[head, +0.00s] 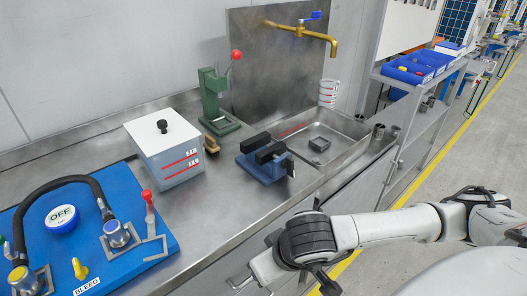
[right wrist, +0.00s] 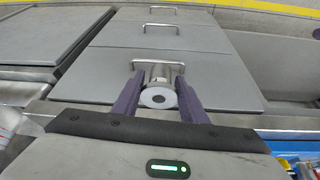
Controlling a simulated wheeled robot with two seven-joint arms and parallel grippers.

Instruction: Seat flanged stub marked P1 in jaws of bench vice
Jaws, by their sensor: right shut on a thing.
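The bench vice (head: 262,167) has a blue base and black jaws, and stands on the steel bench left of the sink. Its jaws stand a little apart, and I see nothing between them. My right gripper (right wrist: 159,78) is shut on a metal flanged stub (right wrist: 158,97). The stub's round pale flange with a dark centre hole faces the wrist camera. No P1 mark is readable. Drawer fronts show behind the stub. In the head view my right arm reaches in front of the bench, below the vice; the held stub cannot be made out there. My left gripper is not in view.
A white box (head: 165,148) and a green press (head: 215,97) with a red knob stand left of and behind the vice. A blue pump board (head: 130,190) fills the left. The sink (head: 340,128) lies to the right under a brass tap (head: 300,30). The bench front is clear.

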